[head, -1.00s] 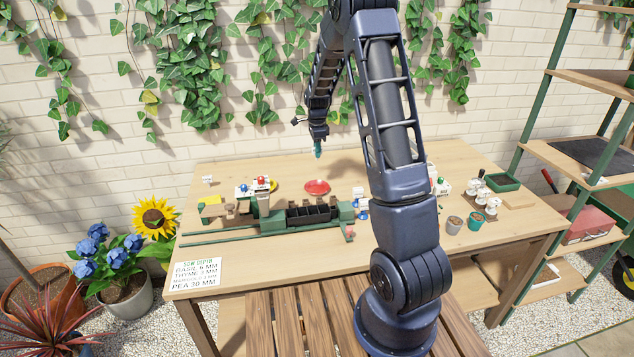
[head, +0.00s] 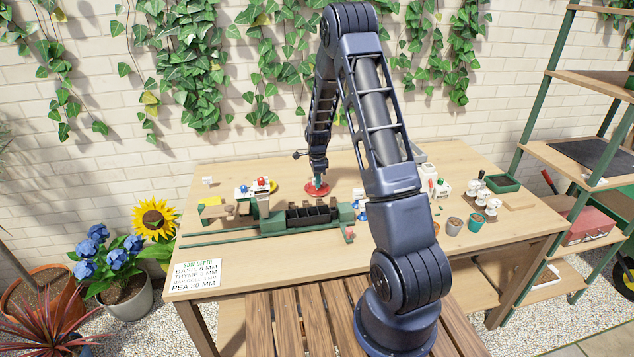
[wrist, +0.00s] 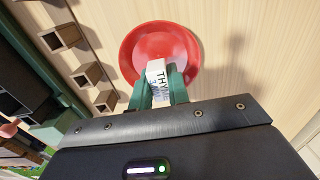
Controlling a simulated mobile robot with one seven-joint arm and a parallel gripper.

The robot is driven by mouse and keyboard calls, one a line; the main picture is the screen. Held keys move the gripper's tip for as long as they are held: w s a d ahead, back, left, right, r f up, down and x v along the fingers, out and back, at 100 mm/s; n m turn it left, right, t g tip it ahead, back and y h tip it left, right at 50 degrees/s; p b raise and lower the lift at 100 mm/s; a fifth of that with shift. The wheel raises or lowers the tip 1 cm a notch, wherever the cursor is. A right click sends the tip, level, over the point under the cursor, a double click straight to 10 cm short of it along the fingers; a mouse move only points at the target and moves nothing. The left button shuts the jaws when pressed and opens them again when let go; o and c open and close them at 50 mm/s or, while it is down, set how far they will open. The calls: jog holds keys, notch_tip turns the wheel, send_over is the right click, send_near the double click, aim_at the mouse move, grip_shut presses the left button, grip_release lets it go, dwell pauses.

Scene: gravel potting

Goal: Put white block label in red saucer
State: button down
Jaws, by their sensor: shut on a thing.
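The white block label (wrist: 156,72), with dark lettering starting "THY", is held between the green fingertips of my gripper (wrist: 160,88) in the wrist view. The red saucer (wrist: 143,40) lies beyond and under it on the table. The block overlaps the saucer's near part in the wrist view; I cannot tell whether it touches the saucer. In the head view my gripper (head: 318,184) is at the red saucer (head: 312,192), its fingers pointing down over it. The block is too small to make out there.
A green and black tray fixture (head: 308,214) stands in front of the saucer. Small brown square sockets (wrist: 60,37) line the left of the wrist view. A white block with a red knob (head: 262,187) stands left. Bare table lies behind the saucer.

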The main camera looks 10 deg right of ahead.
jog(key=shift+f, duration=0.3)
jog(key=c, duration=1.3)
grip_release()
jog(key=shift+c, duration=0.2)
jog(key=shift+r, duration=0.1)
jog(key=s+d+r+n+t, duration=0.15)
jog(key=s+r, duration=0.25)
jog(key=r, duration=0.8)
jog(key=s+d+r+n, duration=0.1)
jog(key=s+r+n, duration=0.25)
jog(key=r, duration=0.85)
jog(key=s+d+r+n+t, duration=0.1)
jog(key=s+r+n, duration=0.4)
jog(key=s, duration=0.6)
jog(key=s+d+r+n+t, duration=0.1)
jog(key=s+d+r+n, duration=0.15)
jog(key=s+r, duration=0.7)
jog(key=s+f+n+t, duration=0.1)
jog(key=s+n, duration=0.4)
jog(key=s, duration=0.8)
jog(key=shift+s+f, duration=0.3)
jog(key=shift+f, duration=0.15)
